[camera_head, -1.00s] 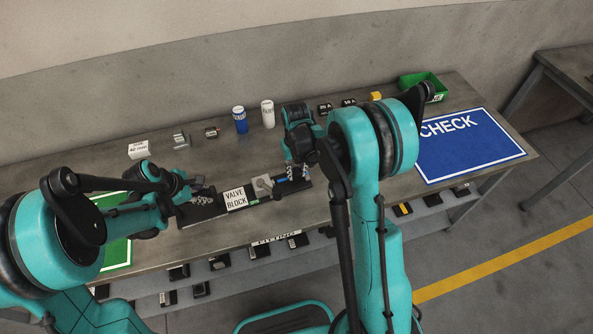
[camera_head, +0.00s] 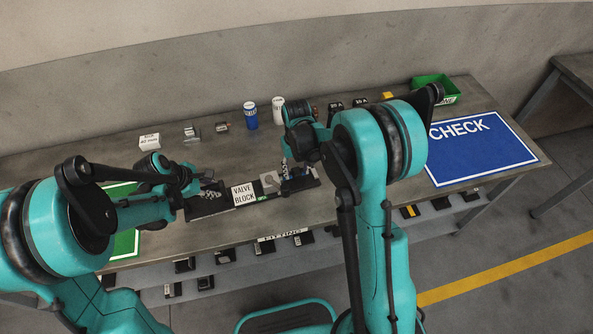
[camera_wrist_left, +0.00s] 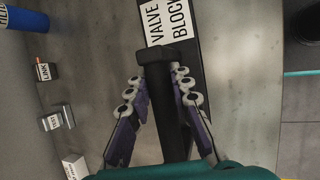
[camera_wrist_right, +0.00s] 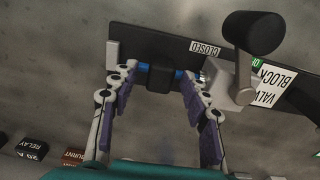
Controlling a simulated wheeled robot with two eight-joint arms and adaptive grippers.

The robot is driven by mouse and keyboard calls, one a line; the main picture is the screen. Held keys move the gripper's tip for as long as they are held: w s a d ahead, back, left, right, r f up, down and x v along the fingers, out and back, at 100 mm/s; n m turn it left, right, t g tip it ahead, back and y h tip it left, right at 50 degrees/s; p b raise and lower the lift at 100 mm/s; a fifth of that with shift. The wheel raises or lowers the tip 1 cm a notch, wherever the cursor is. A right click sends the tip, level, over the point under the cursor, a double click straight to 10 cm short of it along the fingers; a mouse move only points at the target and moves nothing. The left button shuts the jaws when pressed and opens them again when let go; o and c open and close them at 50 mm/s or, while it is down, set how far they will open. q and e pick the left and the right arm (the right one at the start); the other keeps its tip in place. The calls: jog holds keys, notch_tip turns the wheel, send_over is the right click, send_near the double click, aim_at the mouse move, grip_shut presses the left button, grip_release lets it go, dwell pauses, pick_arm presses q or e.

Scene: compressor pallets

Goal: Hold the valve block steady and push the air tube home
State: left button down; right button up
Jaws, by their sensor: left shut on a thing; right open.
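The valve block (camera_head: 244,194) is a dark bar with a white VALVE BLOCK label, lying on the bench; the label also shows in the left wrist view (camera_wrist_left: 166,25). My left gripper (camera_head: 207,190) is shut on the block's black handle (camera_wrist_left: 154,72) at its left end. The blue air tube (camera_wrist_right: 181,74) runs through a black holder (camera_wrist_right: 157,76) beside the grey valve body (camera_wrist_right: 228,86). My right gripper (camera_wrist_right: 155,82) is open, with its fingers on either side of the holder, near the tube. Whether they touch it, and how deep the tube sits, I cannot tell.
A black knob (camera_wrist_right: 256,32) rises from the valve body. Behind stand a blue can (camera_head: 251,116), a white can (camera_head: 278,110) and small labelled parts. A green bin (camera_head: 436,88) and blue CHECK mat (camera_head: 478,148) are at right. A green mat (camera_head: 124,243) lies at left.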

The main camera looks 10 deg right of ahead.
aim_at(296, 170)
notch_tip(296, 170, up, 11)
dwell(0.3)
jog(key=shift+o, duration=0.5)
notch_tip(296, 170, down, 12)
jog(key=n, duration=1.8)
